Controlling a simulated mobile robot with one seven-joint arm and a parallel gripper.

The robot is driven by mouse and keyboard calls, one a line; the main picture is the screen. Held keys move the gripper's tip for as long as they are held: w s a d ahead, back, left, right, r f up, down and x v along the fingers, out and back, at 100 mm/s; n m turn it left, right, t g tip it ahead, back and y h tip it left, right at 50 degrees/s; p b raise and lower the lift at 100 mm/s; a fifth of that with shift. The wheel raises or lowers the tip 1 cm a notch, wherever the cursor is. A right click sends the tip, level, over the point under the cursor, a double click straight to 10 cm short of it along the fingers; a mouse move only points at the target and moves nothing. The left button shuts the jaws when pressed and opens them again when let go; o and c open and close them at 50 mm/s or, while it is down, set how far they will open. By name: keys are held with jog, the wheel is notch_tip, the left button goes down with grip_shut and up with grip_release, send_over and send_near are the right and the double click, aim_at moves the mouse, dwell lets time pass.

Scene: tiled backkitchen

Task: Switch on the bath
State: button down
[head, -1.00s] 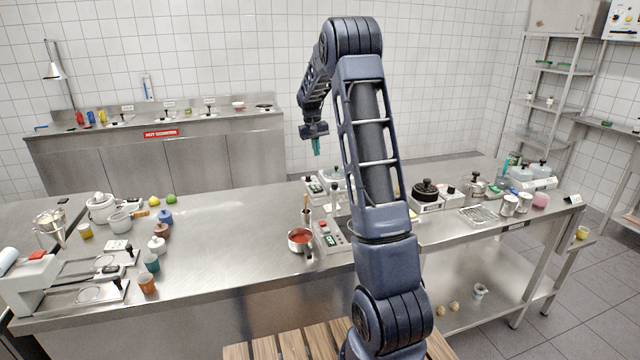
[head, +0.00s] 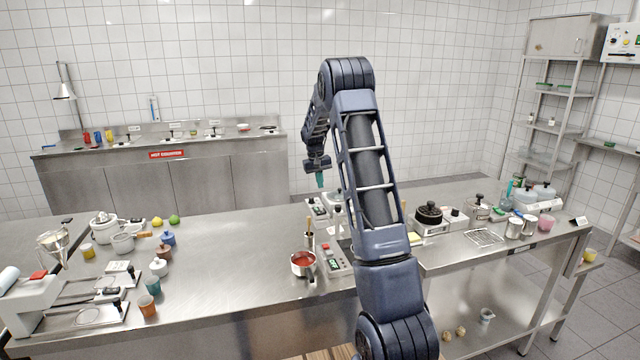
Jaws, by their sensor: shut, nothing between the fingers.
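My gripper (head: 320,181) has teal fingertips, points down and is shut and empty. In the head view it appears just above a small white unit (head: 317,208) with dark knobs on the steel counter. A second control box (head: 335,262) with a green display and a red button stands nearer on the same counter, beside a pan of red contents (head: 303,262). My arm hides part of the area behind and right of these units. I cannot tell for sure which of them is the bath, or whether a switch is on.
The steel counter (head: 230,240) is clear left of the pan. Jars and cups (head: 160,262) stand farther left. A black-topped hotplate (head: 428,215), a wire rack (head: 484,237) and canisters stand right. A back counter (head: 200,180) runs along the tiled wall.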

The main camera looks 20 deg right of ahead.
aim_at(324, 210)
jog(key=f, duration=0.3)
jog(key=d+f, duration=0.1)
jog(key=f, duration=0.6)
jog(key=shift+d+f, duration=0.25)
jog(key=shift+f, duration=0.1)
jog(key=shift+d+f+y, duration=0.15)
jog(key=shift+f+y, duration=0.1)
jog(key=shift+y, duration=0.05)
jog(key=shift+a+r, duration=0.2)
jog(key=shift+a, duration=0.6)
jog(key=shift+r, duration=0.1)
